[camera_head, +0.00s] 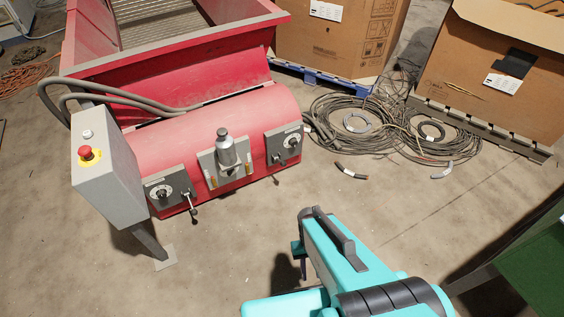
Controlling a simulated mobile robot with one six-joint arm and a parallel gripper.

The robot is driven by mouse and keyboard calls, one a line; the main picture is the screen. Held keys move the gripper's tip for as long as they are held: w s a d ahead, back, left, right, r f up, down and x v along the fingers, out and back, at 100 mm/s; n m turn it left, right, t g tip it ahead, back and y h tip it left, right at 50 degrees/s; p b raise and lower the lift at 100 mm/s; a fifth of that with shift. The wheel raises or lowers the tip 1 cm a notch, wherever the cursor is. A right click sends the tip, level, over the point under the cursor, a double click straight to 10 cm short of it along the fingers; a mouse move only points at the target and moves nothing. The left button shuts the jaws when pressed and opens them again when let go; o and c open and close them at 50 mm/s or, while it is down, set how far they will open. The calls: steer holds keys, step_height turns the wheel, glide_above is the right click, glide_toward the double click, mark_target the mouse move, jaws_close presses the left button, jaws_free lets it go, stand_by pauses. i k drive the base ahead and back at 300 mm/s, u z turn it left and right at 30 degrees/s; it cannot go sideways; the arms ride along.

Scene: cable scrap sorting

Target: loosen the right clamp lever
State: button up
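The red machine (215,115) has a grey control plate at each end of its rounded front cover. The right plate (284,140) carries a dial and the right clamp lever (277,171), a small dark lever hanging down at its lower left. Its exact angle is too small to judge. A similar left lever (191,206) hangs at the left plate (167,189). My gripper (309,229), at the end of my teal arm, is in front of and below the right lever, apart from it. Its fingers are seen from behind, so their opening is unclear.
A grey metal cylinder (227,150) stands out between the plates. A control box (105,165) with a red button stands at left. Coiled cables (350,125), cut pieces and cardboard boxes (340,40) lie behind right. A green object (535,260) is at right. Floor before the machine is clear.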

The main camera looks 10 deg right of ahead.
mark_target(283, 163)
steer(key=i, duration=0.8)
steer(key=u, duration=4.1)
steer(key=i, duration=0.1)
steer(key=z, duration=2.45)
steer(key=k, duration=0.55)
steer(key=u, duration=0.05)
